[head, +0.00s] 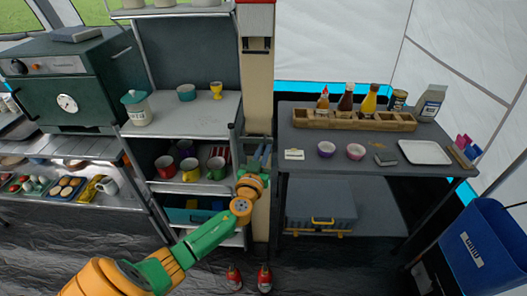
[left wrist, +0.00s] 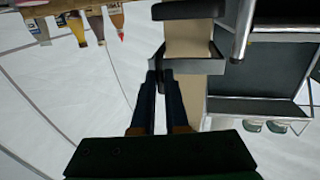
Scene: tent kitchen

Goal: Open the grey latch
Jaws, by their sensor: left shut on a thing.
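The grey latch (left wrist: 195,67) is a band or bracket across the beige post (left wrist: 185,100) in the left wrist view. In the head view, part of the latch (head: 256,138) shows on the lower part of the post (head: 257,95). My left gripper (head: 264,152) is in front of the post at the latch's height. In the left wrist view its fingertips (left wrist: 160,76) are close together at one end of the latch, shut on it. The fingers hide that end, so the exact grip is unclear. My right gripper is in neither view.
A grey metal shelf (head: 190,103) with cups and mugs stands left of the post. A dark table (head: 290,165) with a wooden bottle rack (head: 340,122) and bowls is to the right. A grey case (head: 320,205) sits beneath it. Red shoes stand on the floor below.

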